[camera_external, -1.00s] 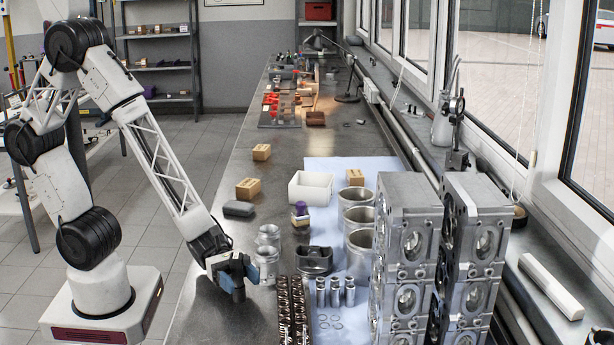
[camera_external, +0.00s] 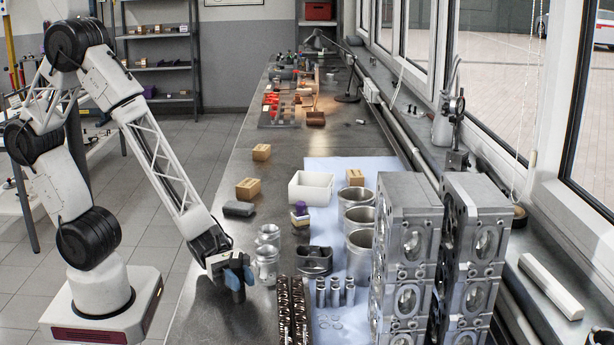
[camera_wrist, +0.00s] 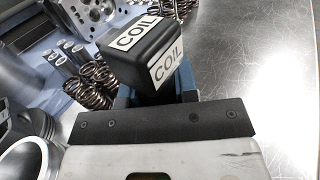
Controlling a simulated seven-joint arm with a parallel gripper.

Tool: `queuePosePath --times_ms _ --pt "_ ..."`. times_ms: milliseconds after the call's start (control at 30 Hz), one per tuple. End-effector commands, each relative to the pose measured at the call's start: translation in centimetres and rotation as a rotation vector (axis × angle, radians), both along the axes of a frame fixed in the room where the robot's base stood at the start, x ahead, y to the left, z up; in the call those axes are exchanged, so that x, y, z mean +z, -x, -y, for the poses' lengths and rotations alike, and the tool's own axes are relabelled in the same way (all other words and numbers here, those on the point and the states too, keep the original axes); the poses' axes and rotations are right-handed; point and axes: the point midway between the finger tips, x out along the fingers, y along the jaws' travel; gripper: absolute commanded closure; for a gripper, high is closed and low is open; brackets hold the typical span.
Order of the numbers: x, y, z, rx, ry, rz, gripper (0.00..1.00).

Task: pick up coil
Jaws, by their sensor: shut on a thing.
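The coil is a black block with white labels reading COIL. It shows in the wrist view (camera_wrist: 150,58) at the mouth of my gripper (camera_wrist: 155,95), tilted in the picture. My gripper is shut on it, with the blue fingers partly hidden behind and under the block. In the external view my gripper (camera_external: 236,282) is low over the left part of the metal bench, just left of the silver pistons. The coil is hard to make out there, hidden by the fingers.
Silver pistons (camera_external: 266,262) stand right of my gripper. Tall engine blocks (camera_external: 405,250) stand right. Bare bench lies left of my gripper.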

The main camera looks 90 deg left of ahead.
Motion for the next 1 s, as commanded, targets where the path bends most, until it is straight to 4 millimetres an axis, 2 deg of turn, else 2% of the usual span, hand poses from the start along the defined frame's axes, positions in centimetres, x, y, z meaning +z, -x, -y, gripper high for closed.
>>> queuePosePath --times_ms 233,400,1000 --pt "1.5 0.0 0.0 0.000 0.001 0.002 0.99" --pt "3.7 0.0 0.0 0.001 0.001 0.003 0.99" --pt "4.5 9.3 -4.9 0.002 0.001 0.003 0.99"
